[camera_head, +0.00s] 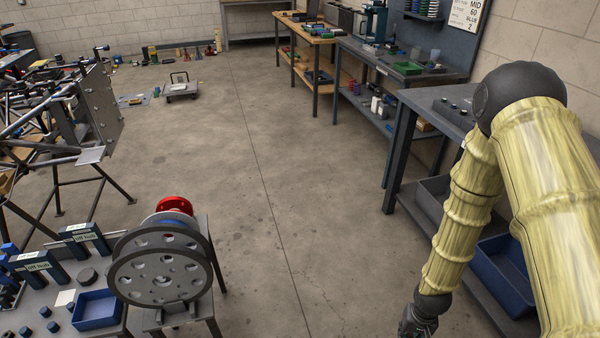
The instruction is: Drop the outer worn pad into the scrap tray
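My gripper (418,322) hangs low at the bottom edge of the head view, right of centre, above the floor. Only its dark upper part shows, so its fingers and anything in them are hidden. A grey drilled disc assembly (160,275) with a red hub stands on a stand at lower left, well apart from my gripper. I cannot make out a worn pad on it. A small blue tray (98,309) lies on the bench left of the disc. I cannot tell if it is the scrap tray.
Workbenches (340,50) line the right wall, with a blue bin (505,275) beneath the near one. The floor (285,200) between is clear.

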